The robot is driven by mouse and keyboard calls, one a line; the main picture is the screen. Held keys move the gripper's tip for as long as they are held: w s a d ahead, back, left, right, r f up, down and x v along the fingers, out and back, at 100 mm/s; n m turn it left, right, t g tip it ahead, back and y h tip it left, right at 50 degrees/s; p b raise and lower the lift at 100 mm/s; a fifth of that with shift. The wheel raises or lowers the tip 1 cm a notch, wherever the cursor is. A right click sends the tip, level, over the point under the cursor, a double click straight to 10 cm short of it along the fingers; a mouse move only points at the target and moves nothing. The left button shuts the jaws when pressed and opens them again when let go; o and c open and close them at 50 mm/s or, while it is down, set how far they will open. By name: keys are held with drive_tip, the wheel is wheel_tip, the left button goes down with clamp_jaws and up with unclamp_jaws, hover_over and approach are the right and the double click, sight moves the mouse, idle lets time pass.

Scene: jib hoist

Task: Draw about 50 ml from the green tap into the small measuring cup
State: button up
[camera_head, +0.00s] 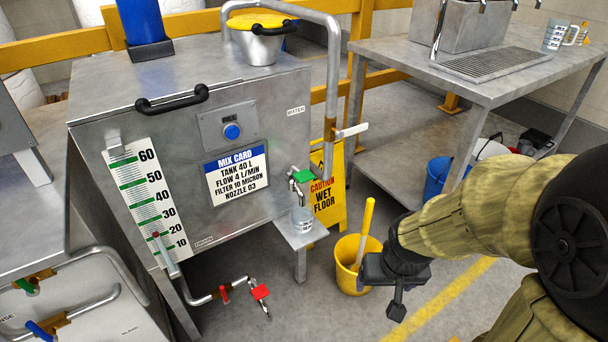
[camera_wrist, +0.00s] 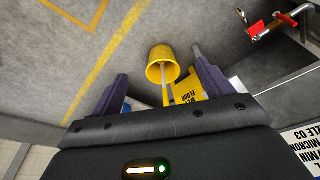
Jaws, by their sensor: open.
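The green tap (camera_head: 302,176) sits on the right side of the steel tank (camera_head: 100,95). A small clear measuring cup (camera_head: 302,222) stands upright on a little metal shelf (camera_head: 301,239) below this tap; its fill level is too small to read. My gripper (camera_head: 397,300) is open and empty, to the right of the cup and shelf and apart from them. In the wrist view my gripper (camera_wrist: 160,66) has its two fingers spread, with nothing held between them. The cup and green tap cannot be made out in the wrist view.
A yellow bucket (camera_head: 350,272) with a handle and a wet-floor sign (camera_head: 328,200) stand between my gripper and the tank. A red tap (camera_head: 261,292) is low under the tank. Another green tap (camera_head: 26,286) is at lower left. Larger cups (camera_head: 553,36) stand on the right table.

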drive_tip(key=shift+c, duration=1.4)
drive_tip(key=shift+r+p, duration=0.35)
drive_tip(key=c, duration=0.4)
drive_tip(key=p+v, duration=0.2)
drive_tip(key=w+p+v, duration=0.1)
drive_tip(key=p+v, duration=0.4)
drive_tip(key=shift+w+r, duration=0.3)
drive_tip(key=shift+r, duration=0.05)
clamp_jaws()
drive_tip(key=shift+f, duration=0.15)
drive_tip(key=shift+a, duration=0.1)
